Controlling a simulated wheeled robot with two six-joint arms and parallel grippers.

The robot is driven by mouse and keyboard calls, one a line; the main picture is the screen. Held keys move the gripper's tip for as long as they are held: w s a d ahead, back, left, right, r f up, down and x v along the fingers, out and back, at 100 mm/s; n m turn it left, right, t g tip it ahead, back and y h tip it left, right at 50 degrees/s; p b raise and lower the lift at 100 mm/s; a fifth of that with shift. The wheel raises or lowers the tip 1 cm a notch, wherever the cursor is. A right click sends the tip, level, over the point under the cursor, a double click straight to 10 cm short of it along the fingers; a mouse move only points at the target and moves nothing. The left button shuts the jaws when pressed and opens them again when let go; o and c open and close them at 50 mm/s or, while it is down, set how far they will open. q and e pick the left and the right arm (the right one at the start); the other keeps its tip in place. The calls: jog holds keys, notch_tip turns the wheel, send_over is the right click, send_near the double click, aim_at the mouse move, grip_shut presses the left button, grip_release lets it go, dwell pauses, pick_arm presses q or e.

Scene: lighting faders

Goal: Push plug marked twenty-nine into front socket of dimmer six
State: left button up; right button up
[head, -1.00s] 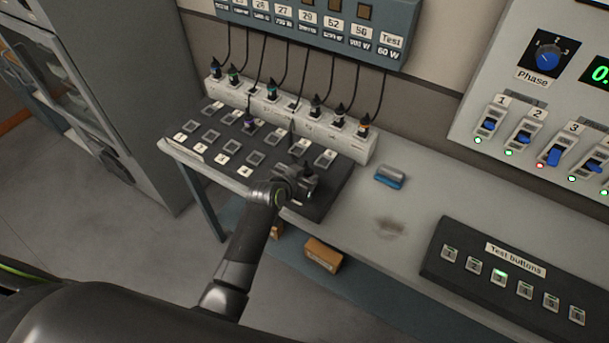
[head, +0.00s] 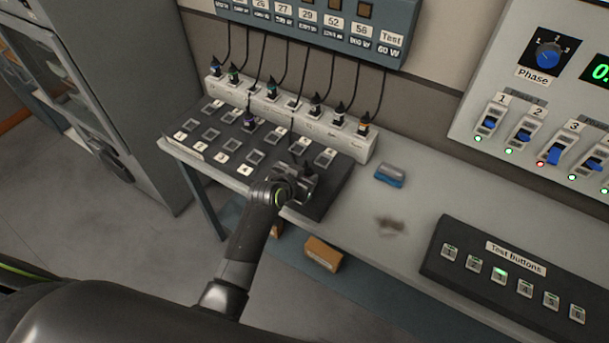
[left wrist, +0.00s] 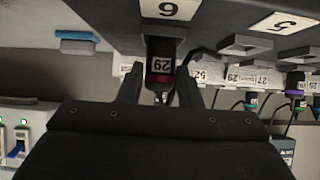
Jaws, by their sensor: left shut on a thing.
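My left gripper (left wrist: 160,88) is shut on a dark plug with a red band and a white label marked 29 (left wrist: 161,66). In the left wrist view, which is upside down, the plug's far end meets the dark panel by the label 6 (left wrist: 170,9). I cannot tell how deep it sits. In the head view the left gripper (head: 303,180) is over the front right of the dark dimmer panel (head: 325,205) and hides the plug and the front socket of dimmer six. My right gripper is not in view.
A white socket strip (head: 360,150) with several corded plugs stands behind the panel. A purple-banded plug (head: 249,124) sits in a back socket.

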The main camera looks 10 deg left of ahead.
pick_arm(q)
jog(key=shift+s+f, duration=0.1)
jog(key=shift+f, duration=0.05)
jog(key=o, duration=1.1)
jog(key=shift+o, duration=0.2)
jog(key=b+v, duration=0.1)
jog(key=v, duration=1.6)
jog(key=shift+r+b, duration=0.25)
jog(key=shift+b, duration=0.15)
jog(key=shift+a, duration=0.15)
